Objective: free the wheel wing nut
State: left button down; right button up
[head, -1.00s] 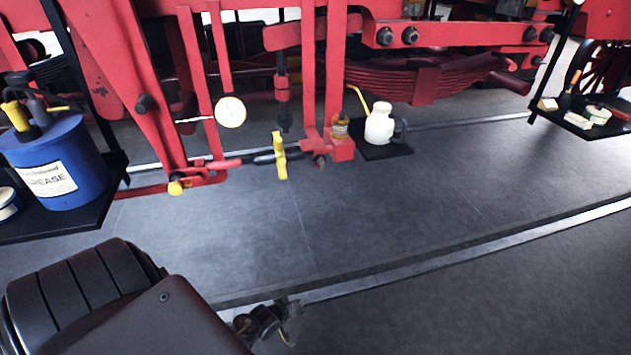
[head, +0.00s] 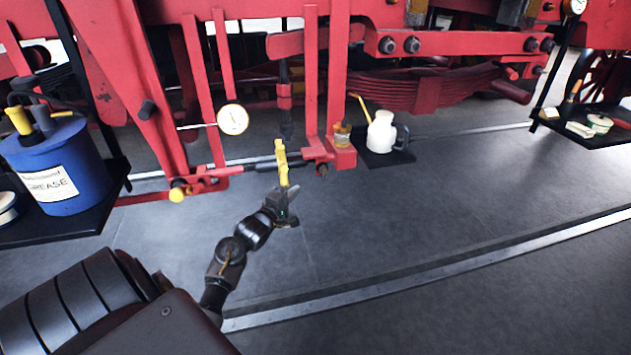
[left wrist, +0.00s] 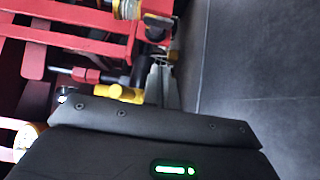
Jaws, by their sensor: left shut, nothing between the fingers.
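The yellow wing nut (head: 281,160) sits on the dark and red horizontal rod (head: 240,166) low on the red frame, its long wings standing nearly upright. In the left wrist view a yellow bar that looks like the same nut (left wrist: 118,91) lies just left of the fingers. My left gripper (head: 291,192) is just below the nut's lower wing in the head view. Its pale fingers (left wrist: 163,84) are shut and hold nothing. I cannot tell whether they touch the nut. My right gripper is not in view.
A round white gauge (head: 233,119) hangs left of the nut. A white can (head: 381,132) with a yellow spout stands on a dark mat to the right. A blue grease drum (head: 60,170) stands at left. The floor right of my arm is clear, crossed by a rail (head: 430,277).

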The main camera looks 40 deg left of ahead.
aim_at(324, 172)
pick_arm(q)
jog(key=w+d, duration=0.1)
jog(key=w, duration=0.8)
jog(key=shift+w+p, duration=0.25)
jog(key=shift+p, duration=0.1)
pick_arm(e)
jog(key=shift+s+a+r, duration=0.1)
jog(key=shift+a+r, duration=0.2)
pick_arm(q)
jog(key=shift+d, duration=0.1)
